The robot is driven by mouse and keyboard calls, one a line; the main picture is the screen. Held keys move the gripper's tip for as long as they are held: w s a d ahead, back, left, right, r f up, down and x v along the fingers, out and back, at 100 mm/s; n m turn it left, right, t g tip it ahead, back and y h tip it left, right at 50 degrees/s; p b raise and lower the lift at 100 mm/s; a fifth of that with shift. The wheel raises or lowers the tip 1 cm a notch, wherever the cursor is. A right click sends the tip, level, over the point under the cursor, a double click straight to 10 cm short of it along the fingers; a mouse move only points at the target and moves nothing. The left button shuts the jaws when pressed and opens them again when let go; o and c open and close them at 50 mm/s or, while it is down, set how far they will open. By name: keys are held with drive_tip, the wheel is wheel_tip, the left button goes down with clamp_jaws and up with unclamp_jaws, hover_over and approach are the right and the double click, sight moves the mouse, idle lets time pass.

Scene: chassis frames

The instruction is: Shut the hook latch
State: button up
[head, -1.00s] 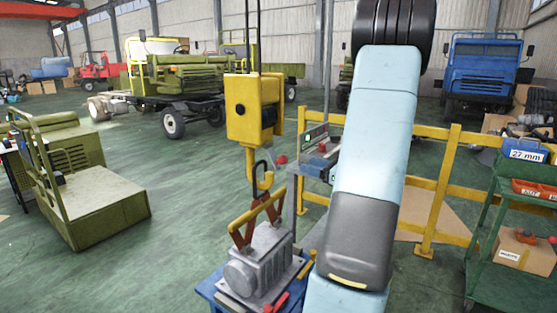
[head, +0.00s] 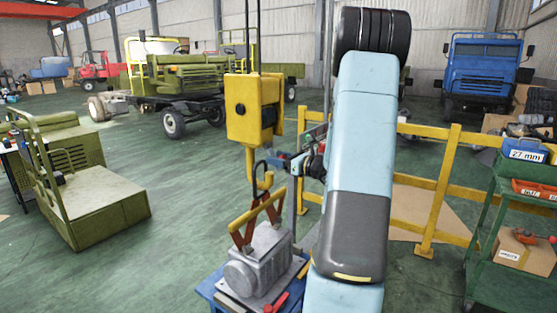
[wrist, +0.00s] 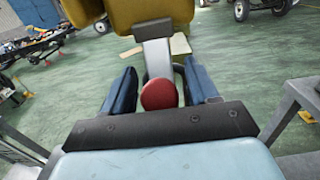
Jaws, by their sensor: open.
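The yellow hoist block (head: 254,108) hangs with its yellow hook (head: 262,182) below it. A dark bar, apparently the latch, shows beside the hook; whether it closes the mouth I cannot tell. My gripper (head: 284,160) is just right of the hook in the head view. In the wrist view my gripper (wrist: 160,90) is open, with one blue finger on each side of a red round knob (wrist: 159,94). The knob is between the fingers, with gaps visible on both sides. A grey bar (wrist: 157,59) runs between the knob and the yellow block (wrist: 140,14).
An orange-red lifting clamp (head: 257,220) hangs under the hook on a grey gearbox-like unit (head: 259,262), which sits on a blue stand (head: 208,288). A yellow railing (head: 437,185) and a green tool cart (head: 490,225) stand to the right.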

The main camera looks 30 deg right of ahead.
clamp_jaws()
idle(0.6)
